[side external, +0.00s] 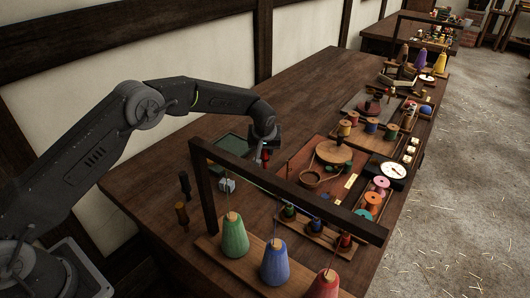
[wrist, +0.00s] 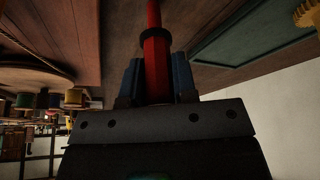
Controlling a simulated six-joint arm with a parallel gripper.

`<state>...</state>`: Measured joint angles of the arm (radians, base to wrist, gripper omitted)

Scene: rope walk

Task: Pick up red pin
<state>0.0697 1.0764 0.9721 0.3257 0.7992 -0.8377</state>
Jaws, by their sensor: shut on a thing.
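The red pin (wrist: 155,66) stands up between the two blue fingers of my gripper (wrist: 157,78) in the wrist view, with a dark collar around its upper part. The fingers are shut on it, one on each side. In the side view my gripper (side external: 266,150) is above the table behind the dark wooden frame, and a small red part of the pin (side external: 265,157) shows just below it. The pin's lower end is hard to make out there, so I cannot tell whether it touches anything.
A dark wooden frame (side external: 290,190) stands in front, with green (side external: 234,237), blue (side external: 274,262) and red (side external: 323,285) cones on a board. A green tray (side external: 231,150) lies near my gripper. Spools and a round wooden piece (side external: 333,153) fill the right side. The far left table top is clear.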

